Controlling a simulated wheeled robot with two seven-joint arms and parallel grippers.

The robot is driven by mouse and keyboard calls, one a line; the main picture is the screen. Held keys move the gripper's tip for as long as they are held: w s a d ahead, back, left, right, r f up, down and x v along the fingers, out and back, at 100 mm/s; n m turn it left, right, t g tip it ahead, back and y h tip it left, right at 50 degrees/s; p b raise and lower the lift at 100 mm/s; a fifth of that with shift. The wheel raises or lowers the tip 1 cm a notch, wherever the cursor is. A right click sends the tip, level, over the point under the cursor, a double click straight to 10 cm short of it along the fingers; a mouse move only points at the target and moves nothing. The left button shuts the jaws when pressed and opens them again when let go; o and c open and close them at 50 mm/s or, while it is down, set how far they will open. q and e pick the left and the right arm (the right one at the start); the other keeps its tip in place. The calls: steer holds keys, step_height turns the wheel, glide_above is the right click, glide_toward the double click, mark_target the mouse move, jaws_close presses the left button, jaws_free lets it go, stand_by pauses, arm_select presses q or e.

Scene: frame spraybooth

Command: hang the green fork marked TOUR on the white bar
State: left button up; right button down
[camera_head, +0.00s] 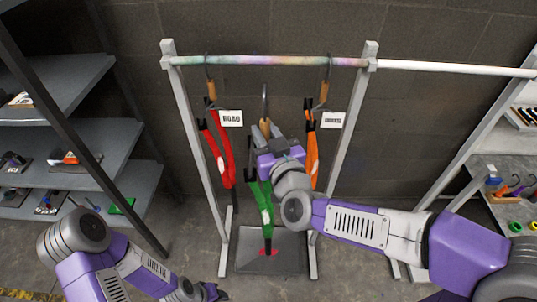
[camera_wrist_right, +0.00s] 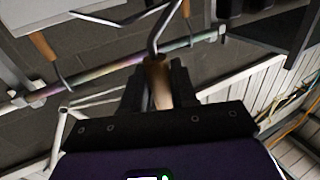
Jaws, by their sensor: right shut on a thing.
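The green fork (camera_head: 265,205) hangs below my right gripper (camera_head: 265,132), in front of the rack. My right gripper is shut on the wooden handle of its hook; this handle (camera_wrist_right: 159,82) also shows in the right wrist view. The metal hook points up, its top a little below the paint-stained bar in the head view. I see no TOUR mark; the gripper covers part of the fork. The white bar (camera_head: 450,69) runs right from the rack's right post. My left gripper (camera_head: 212,292) is low at the bottom edge, its jaws unclear.
A red fork (camera_head: 218,150) and an orange fork (camera_head: 312,150) hang with white tags from the paint-stained bar (camera_head: 270,61). A grey tray (camera_head: 250,262) lies on the floor below. Shelves stand left (camera_head: 60,135) and right (camera_head: 500,165). The white bar's visible length is empty.

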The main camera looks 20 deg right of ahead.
steer(key=shift+d+r, duration=0.1)
steer(key=shift+r, duration=0.05)
steer(key=s+d+b, duration=0.2)
steer(key=d+b, duration=0.4)
steer(key=d, duration=0.3)
steer(key=s+d+b, duration=0.3)
steer(key=d+b, duration=0.2)
steer(key=d, duration=0.5)
steer(key=shift+s+b, duration=0.3)
steer(key=shift+b, duration=0.05)
steer(key=s+d+b, duration=0.1)
steer(key=s+d, duration=0.1)
steer(key=d, duration=0.7)
steer(key=s+d+b, duration=0.1)
steer(key=s+d, duration=0.2)
steer(key=d, duration=0.7)
steer(key=shift+s+d, duration=0.15)
steer(key=shift+s, duration=0.1)
